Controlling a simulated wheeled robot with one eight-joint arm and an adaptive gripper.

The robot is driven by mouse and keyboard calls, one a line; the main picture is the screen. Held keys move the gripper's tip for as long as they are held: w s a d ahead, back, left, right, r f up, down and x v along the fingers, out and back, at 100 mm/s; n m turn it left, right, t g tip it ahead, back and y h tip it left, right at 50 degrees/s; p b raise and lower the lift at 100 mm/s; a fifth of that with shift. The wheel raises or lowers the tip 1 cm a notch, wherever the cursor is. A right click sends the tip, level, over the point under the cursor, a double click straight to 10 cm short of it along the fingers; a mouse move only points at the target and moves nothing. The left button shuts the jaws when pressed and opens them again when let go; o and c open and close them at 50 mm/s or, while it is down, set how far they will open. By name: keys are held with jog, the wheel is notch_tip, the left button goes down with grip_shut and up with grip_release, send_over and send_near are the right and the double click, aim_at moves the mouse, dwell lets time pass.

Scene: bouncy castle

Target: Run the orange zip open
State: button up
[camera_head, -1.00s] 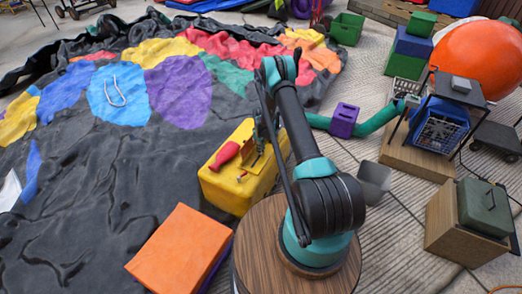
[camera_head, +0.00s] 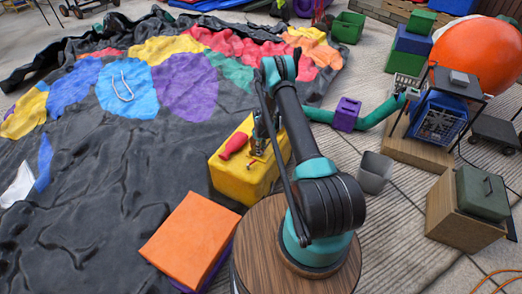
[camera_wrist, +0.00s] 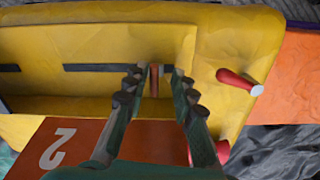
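In the wrist view a thin reddish-orange upright piece (camera_wrist: 155,82) stands between the fingers; I cannot tell whether it is the orange zip's pull. My gripper (camera_wrist: 158,72) has its two ribbed fingers apart, with a narrow gap around this piece. The fingers are over a yellow box (camera_wrist: 235,45) with dark slots and a recess. In the head view my gripper (camera_head: 262,138) is at the top of the yellow box (camera_head: 228,178), and its fingers are too small there to read. No zip track can be made out clearly.
A red-handled tool (camera_head: 235,144) lies on the yellow box; a red handle also shows in the wrist view (camera_wrist: 235,78). An orange panel marked 2 (camera_wrist: 90,145) is at lower left there. An orange block (camera_head: 188,235) and a black sheet with coloured patches (camera_head: 90,190) lie left.

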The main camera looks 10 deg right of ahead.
jog(key=shift+r, duration=0.1)
notch_tip(320, 180, up, 12)
jog(key=shift+f, duration=0.1)
dwell(0.7)
jog(key=s+d+r+m+t, duration=0.1)
jog(key=s+r, duration=0.4)
jog(key=r, duration=0.3)
jog(key=s+d+r+m, duration=0.1)
jog(key=s+r+m, duration=0.1)
jog(key=s+r, duration=0.5)
jog(key=s+d+r+m+t, duration=0.1)
jog(key=s+r, duration=0.2)
jog(key=r, duration=0.7)
jog(key=s+r+m, duration=0.1)
jog(key=s, duration=0.8)
jog(key=s+d+r+m+t, duration=0.1)
jog(key=s+r+m, duration=0.1)
jog(key=s, duration=0.6)
jog(key=s+r+m+t, duration=0.1)
jog(key=s, duration=0.8)
jog(key=shift+s+d+r+m, duration=0.15)
jog(key=shift+s+r+m, duration=0.1)
jog(key=shift+s+m, duration=0.05)
